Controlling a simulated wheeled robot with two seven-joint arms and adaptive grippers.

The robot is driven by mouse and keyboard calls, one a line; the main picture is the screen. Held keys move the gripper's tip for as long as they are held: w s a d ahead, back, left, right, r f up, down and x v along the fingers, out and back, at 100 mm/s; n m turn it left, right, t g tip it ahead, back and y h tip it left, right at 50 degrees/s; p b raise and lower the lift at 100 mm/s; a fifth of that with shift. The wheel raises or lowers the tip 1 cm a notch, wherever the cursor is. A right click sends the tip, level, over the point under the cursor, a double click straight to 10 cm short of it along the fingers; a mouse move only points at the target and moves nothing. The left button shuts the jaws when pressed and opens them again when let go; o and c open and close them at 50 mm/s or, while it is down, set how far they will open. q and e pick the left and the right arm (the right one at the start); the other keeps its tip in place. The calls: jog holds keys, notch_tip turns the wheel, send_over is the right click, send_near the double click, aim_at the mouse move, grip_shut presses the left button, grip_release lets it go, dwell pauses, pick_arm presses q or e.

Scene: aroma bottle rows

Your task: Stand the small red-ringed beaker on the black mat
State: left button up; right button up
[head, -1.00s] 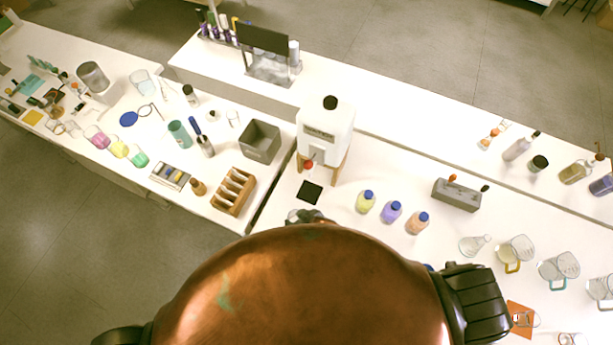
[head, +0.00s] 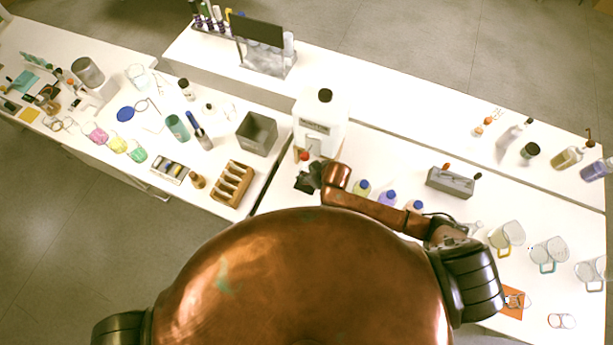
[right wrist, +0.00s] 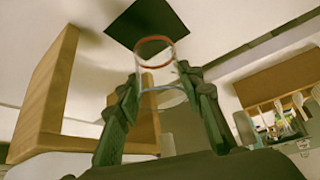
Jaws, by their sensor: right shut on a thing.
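In the right wrist view, my right gripper (right wrist: 160,82) is shut on a small clear beaker (right wrist: 157,60) with a red-orange ring (right wrist: 155,39) at its far end. The black mat (right wrist: 140,20) lies just beyond the ring, and the ring overlaps the mat's near corner in the picture. I cannot tell whether the beaker touches the mat. In the head view my right gripper (head: 309,177) is over the mat area in front of the white dispenser; the held beaker cannot be made out there and the mat is largely hidden. My left gripper is not in view.
Capped bottles, including a purple one (head: 387,200), stand behind my right forearm. A wooden rack (head: 232,183) and grey bin (head: 257,133) are to the left. Another red-ringed glass (head: 562,321) is at far right.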

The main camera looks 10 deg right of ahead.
jog(key=shift+w+d+f, duration=0.1)
jog(key=shift+w+f, duration=0.05)
jog(key=shift+f, duration=1.6)
jog(key=o, duration=1.1)
jog(key=shift+f, duration=0.1)
jog(key=shift+o, duration=0.2)
jog(key=v, duration=1.2)
jog(key=shift+p, duration=0.4)
